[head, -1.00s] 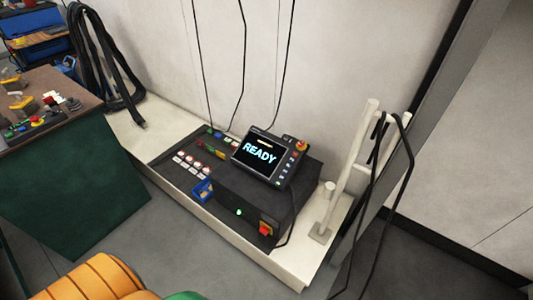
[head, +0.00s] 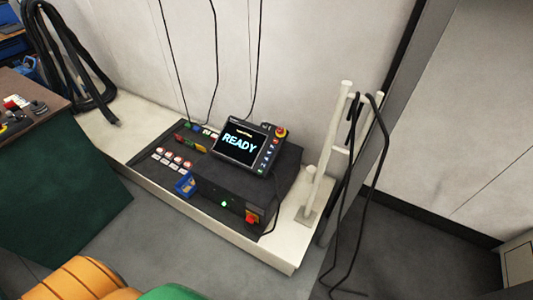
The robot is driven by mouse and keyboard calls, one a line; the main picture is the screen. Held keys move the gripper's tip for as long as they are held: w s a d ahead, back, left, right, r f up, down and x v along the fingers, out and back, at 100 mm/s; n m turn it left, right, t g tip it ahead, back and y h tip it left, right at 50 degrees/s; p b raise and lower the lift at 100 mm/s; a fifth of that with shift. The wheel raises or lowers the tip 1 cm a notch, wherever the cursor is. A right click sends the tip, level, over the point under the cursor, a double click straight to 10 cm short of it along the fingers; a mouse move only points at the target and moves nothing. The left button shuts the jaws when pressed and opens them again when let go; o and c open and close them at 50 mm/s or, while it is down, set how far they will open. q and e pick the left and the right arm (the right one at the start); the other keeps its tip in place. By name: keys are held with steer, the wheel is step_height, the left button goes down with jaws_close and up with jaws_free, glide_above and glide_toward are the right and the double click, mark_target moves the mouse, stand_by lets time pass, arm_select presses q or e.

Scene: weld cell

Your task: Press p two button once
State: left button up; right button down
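A control station stands on a pale bench (head: 120,147) against the wall. Its black panel holds several white and red buttons (head: 172,159), and I cannot read which one is labelled P two. A pendant screen (head: 240,143) showing "READY" rests on a black box (head: 228,187), with small coloured keys down its right side and a red knob (head: 281,132) at its top right corner. Neither of my grippers is in view.
A brown-topped table with a green side (head: 70,200) is at the left. Black hoses (head: 60,50) hang at the upper left. A white post stand (head: 325,150) with black cables is right of the box. Grey floor (head: 150,245) lies in front. An orange and green rounded thing fills the bottom left.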

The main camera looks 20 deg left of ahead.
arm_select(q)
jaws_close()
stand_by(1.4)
